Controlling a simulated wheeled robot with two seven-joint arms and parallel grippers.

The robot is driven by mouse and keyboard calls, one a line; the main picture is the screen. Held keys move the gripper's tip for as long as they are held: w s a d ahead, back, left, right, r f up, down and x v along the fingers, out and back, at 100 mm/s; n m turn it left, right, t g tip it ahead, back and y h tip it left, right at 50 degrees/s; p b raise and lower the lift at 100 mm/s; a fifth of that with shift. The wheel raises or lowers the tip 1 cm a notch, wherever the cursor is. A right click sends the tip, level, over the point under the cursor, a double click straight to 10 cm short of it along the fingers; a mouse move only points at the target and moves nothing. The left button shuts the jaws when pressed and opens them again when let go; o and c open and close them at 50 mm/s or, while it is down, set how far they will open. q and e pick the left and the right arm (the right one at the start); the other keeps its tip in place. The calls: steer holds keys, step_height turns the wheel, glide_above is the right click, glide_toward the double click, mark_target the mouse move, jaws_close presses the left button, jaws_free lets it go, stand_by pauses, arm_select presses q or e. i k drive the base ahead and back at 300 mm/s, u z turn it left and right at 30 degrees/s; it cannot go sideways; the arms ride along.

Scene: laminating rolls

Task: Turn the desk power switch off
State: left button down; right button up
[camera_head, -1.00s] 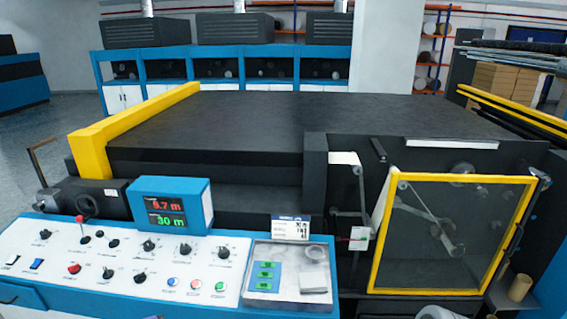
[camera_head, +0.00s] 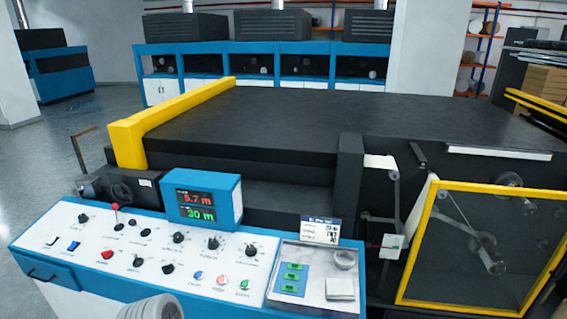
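The control desk (camera_head: 200,301) has a sloped white panel in a blue frame, at the lower left. A display (camera_head: 201,206) on the desk is lit with red and green figures.
Round buttons (camera_head: 221,281) and several black knobs fill the panel. A tray (camera_head: 315,298) with green-marked items is at its right end. Behind stands a large black machine (camera_head: 270,120) with a yellow bar and a yellow-framed door (camera_head: 480,240). Floor is free at the left.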

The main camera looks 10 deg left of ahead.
mark_target(107, 253)
steer(key=u, duration=1.75)
steer(key=i, duration=0.35)
steer(key=u, duration=0.25)
